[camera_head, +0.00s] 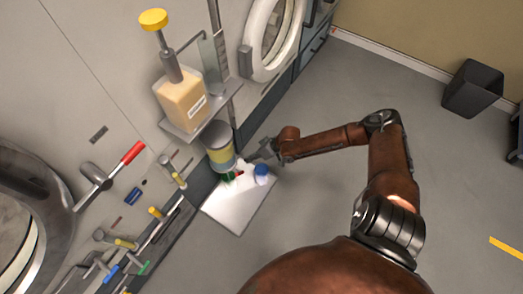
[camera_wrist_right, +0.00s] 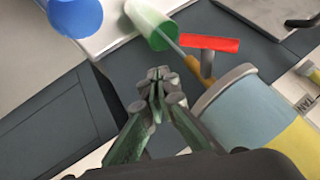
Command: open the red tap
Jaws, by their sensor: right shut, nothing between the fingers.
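My right gripper (camera_wrist_right: 158,78) is shut and empty. In the wrist view its fingertips lie left of and below the red handle, apart from it. In the head view my right gripper (camera_head: 266,150) is just right of the can. My left gripper is not in view.
A red-handled lever (camera_head: 132,153) and other valves line the left wall. Open floor (camera_head: 310,210) lies to the right.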

